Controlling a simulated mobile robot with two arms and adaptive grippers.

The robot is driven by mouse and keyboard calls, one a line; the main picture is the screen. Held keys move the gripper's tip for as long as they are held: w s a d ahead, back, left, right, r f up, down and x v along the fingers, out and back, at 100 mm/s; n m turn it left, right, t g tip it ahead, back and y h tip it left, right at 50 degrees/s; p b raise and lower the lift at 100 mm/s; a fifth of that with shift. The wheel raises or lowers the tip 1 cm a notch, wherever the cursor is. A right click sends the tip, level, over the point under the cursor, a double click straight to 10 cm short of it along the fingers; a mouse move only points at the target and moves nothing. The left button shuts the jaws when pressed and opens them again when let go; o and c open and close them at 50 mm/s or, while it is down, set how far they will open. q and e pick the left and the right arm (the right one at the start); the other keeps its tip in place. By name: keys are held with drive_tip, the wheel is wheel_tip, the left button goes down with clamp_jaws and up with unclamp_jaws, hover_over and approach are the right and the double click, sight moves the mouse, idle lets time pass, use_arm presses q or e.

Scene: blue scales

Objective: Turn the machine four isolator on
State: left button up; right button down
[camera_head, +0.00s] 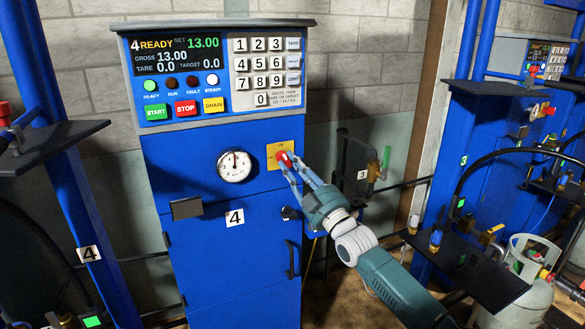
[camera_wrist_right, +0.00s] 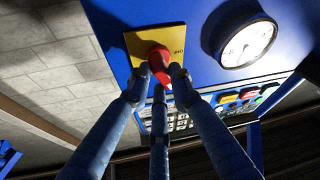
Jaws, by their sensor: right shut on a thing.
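The machine four cabinet (camera_head: 220,270) is blue and carries a white "4" label (camera_head: 235,217). Its isolator is a red knob (camera_head: 283,157) on a yellow plate (camera_head: 272,164), right of the round dial. In the right wrist view the red knob (camera_wrist_right: 158,60) stands out from the yellow plate (camera_wrist_right: 139,43). My right gripper (camera_head: 291,166) is shut on the knob, its fingers around it, also in the right wrist view (camera_wrist_right: 160,88). The fingers partly hide the knob, and I cannot tell its turn position. My left gripper is not in view.
The display (camera_head: 175,58) above reads "4 READY", with the green ready lamp (camera_head: 150,85) lit. The dial (camera_head: 234,166) is left of the isolator. A small dark shelf (camera_head: 187,208) juts out below. Machine three's dark shelf (camera_head: 480,265) and a gas cylinder (camera_head: 520,295) stand at right.

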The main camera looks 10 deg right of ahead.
drive_tip(key=m+h, duration=0.1)
drive_tip(key=m, duration=0.2)
drive_tip(key=m+t+h+p, duration=0.1)
drive_tip(key=m+h, duration=0.1)
drive_tip(key=m, duration=0.1)
drive_tip(key=shift+a+f+m, duration=0.1)
drive_tip(key=shift+m, duration=0.3)
drive_tip(key=shift+m+t, duration=0.3)
drive_tip(key=c, duration=1.5)
unclamp_jaws()
drive_tip(key=shift+c, duration=0.2)
drive_tip(key=shift+s+f, duration=0.1)
drive_tip(key=shift+s+f, duration=0.2)
drive_tip(key=shift+s, duration=0.1)
drive_tip(key=v, duration=1.1)
drive_tip(key=shift+s+r, duration=0.15)
drive_tip(key=shift+r, duration=0.05)
